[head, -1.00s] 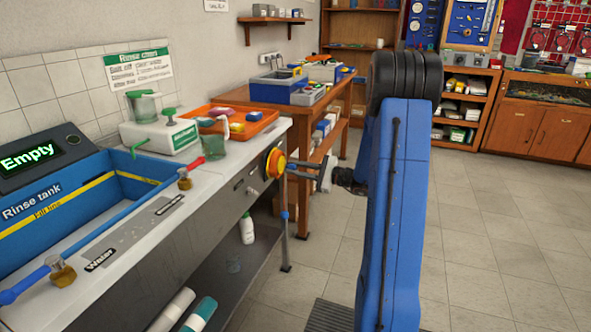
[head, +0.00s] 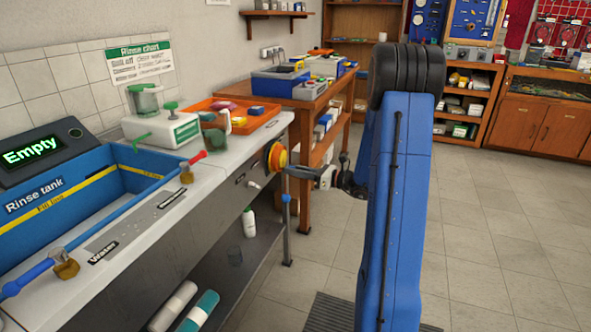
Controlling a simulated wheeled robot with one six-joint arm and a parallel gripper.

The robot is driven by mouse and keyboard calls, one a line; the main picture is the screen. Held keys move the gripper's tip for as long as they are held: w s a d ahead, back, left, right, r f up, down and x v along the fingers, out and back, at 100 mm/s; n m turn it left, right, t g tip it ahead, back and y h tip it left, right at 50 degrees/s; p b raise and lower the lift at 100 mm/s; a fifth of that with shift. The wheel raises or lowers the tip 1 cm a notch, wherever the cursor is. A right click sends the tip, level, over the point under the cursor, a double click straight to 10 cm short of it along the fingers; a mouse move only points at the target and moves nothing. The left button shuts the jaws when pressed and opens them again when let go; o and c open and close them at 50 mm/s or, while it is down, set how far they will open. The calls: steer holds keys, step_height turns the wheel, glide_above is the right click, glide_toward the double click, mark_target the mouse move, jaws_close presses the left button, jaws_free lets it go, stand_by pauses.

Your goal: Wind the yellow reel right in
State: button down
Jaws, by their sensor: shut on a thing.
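The yellow reel (head: 276,157), with an orange-red part, is mounted on the right end face of the rinse bench, just below the worktop. My gripper (head: 289,171) reaches in from the right and is shut on part of the reel at its lower right side. The fingers hide the gripped part, so I cannot tell its shape. A small blue piece (head: 285,198) shows below the reel by the bench leg. How much is wound on the reel is too small to tell.
The blue rinse tank (head: 50,215) with an "Empty" display (head: 30,150) is at the left. An orange tray (head: 270,120) sits on the worktop near the reel. A wooden table (head: 300,90) stands behind. Open tiled floor (head: 490,240) lies to the right.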

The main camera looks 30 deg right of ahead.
mark_target(280, 168)
steer(key=m, duration=0.2)
steer(key=s+a+m, duration=0.1)
steer(key=m, duration=0.2)
steer(key=a+m, duration=0.1)
steer(key=m, duration=0.1)
steer(key=shift+s+r, duration=0.25)
steer(key=shift+s, duration=0.05)
steer(key=m, duration=0.3)
steer(key=shift+s+a+r+m, duration=0.3)
steer(key=shift+a+r+m, duration=0.05)
steer(key=shift+r+m, duration=0.05)
steer(key=shift+s+a+r+m, duration=0.15)
steer(key=shift+r+m, duration=0.1)
steer(key=shift+m, duration=0.55)
steer(key=shift+s+a+r+m, duration=0.1)
steer(key=shift+r+m, duration=0.1)
steer(key=shift+m, duration=0.6)
steer(key=c, duration=1.6)
jaws_free()
